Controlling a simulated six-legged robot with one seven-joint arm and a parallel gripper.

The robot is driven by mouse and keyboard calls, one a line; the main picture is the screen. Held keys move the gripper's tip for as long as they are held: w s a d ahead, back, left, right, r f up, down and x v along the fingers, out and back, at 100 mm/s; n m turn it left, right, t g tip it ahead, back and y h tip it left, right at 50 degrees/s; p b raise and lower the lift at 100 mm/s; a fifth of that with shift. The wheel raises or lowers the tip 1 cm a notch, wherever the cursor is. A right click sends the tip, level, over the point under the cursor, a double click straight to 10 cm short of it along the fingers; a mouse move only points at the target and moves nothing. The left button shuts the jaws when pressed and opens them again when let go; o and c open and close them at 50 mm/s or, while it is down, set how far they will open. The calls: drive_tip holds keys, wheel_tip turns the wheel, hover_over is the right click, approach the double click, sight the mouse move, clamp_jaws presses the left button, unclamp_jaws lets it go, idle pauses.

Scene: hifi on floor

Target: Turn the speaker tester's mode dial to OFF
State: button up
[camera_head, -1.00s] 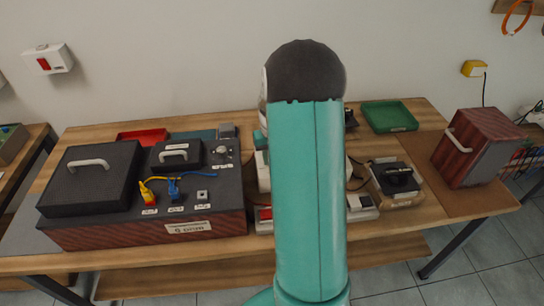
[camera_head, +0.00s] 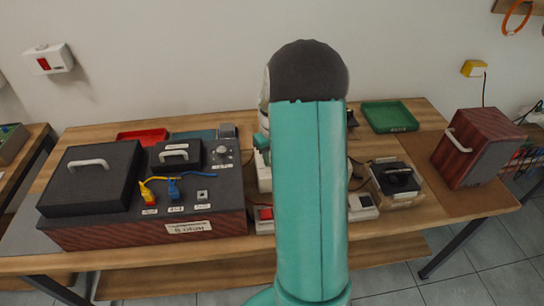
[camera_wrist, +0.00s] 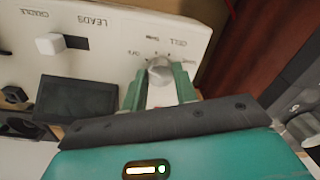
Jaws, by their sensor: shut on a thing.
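A cream panel (camera_wrist: 108,32) fills the upper left of the wrist view, its lettering upside down. On it is a round silver dial (camera_wrist: 160,71) with small marks around it. The word CELL stands by the dial; the smaller marks are too blurred to read. My gripper (camera_wrist: 159,80) has its two green fingers on either side of the dial and is shut on it. I cannot tell which mark the dial points to. In the head view my arm hides the gripper, the dial and most of the cream device (camera_head: 264,177).
A white switch (camera_wrist: 50,44) and a dark rectangle (camera_wrist: 77,108) lie left of the dial in the wrist view. In the head view, a black-topped case (camera_head: 90,180) stands left, a red-brown box (camera_head: 476,147) right, and a green tray (camera_head: 389,116) behind.

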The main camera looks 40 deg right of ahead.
drive_tip(key=o, duration=1)
drive_tip(key=shift+r, duration=0.2)
wheel_tip(320, 180, up, 14)
drive_tip(key=shift+f, duration=0.2)
drive_tip(key=s+a+r+n+t, duration=0.1)
drive_tip(key=s+a+r, duration=0.1)
drive_tip(key=a+r, duration=0.5)
drive_tip(key=s+a+r+t, duration=0.1)
drive_tip(key=s+a+r, duration=0.15)
drive_tip(key=a, duration=0.85)
drive_tip(key=s+a+t, duration=0.1)
drive_tip(key=s+a, duration=0.3)
drive_tip(key=s+a+t, duration=0.1)
drive_tip(key=s+a, duration=0.3)
drive_tip(key=s+a+n+t, duration=0.1)
drive_tip(key=s+a, duration=0.3)
drive_tip(key=a, duration=0.1)
drive_tip(key=shift+a+f+t, duration=0.1)
drive_tip(key=shift+f+t, duration=0.1)
drive_tip(key=shift+t, duration=0.1)
